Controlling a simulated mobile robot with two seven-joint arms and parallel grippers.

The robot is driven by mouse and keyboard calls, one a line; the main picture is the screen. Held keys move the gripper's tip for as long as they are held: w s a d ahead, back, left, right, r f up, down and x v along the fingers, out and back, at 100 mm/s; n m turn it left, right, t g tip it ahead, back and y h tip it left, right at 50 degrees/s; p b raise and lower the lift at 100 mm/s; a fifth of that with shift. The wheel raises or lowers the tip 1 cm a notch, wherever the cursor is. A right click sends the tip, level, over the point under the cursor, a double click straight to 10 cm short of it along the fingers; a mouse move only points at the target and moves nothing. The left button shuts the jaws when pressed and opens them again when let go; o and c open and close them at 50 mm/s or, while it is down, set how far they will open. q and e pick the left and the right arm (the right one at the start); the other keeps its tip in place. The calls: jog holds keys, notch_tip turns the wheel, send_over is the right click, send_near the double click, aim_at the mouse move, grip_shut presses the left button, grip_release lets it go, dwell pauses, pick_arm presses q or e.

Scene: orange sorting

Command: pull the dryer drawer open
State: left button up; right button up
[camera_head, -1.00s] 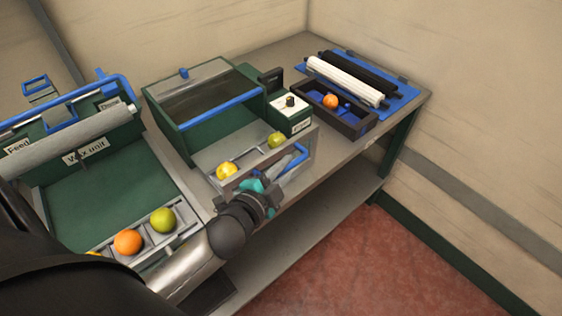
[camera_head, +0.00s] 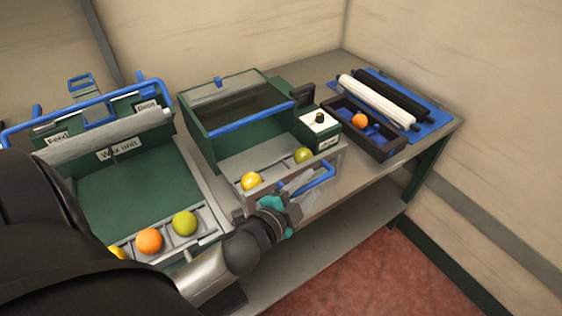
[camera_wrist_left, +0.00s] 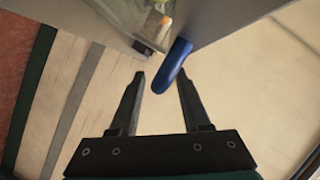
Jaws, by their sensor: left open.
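The dryer (camera_head: 240,137) is a green box with a clear lid and a blue bar along its front. Its grey drawer (camera_head: 330,163) sits at the front, with a yellow fruit (camera_head: 250,181) and a green fruit (camera_head: 303,155) behind its front panel. A blue handle (camera_head: 318,181) stands out from that panel. My left gripper (camera_head: 304,190) is at the handle, its fingers partly blurred against the panel. In the left wrist view the open gripper (camera_wrist_left: 161,76) has the blue handle (camera_wrist_left: 173,65) between its fingers, with gaps visible. My right gripper is out of view.
The wax unit (camera_head: 115,185) stands left, with an orange (camera_head: 149,241) and a green fruit (camera_head: 185,223) in its front tray. A dark tray (camera_head: 372,138) with an orange (camera_head: 359,120) and rollers (camera_head: 377,101) stand right. Floor (camera_head: 370,275) lies clear in front.

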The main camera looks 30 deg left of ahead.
pick_arm(q)
jog(key=v, duration=1.4)
dwell(0.4)
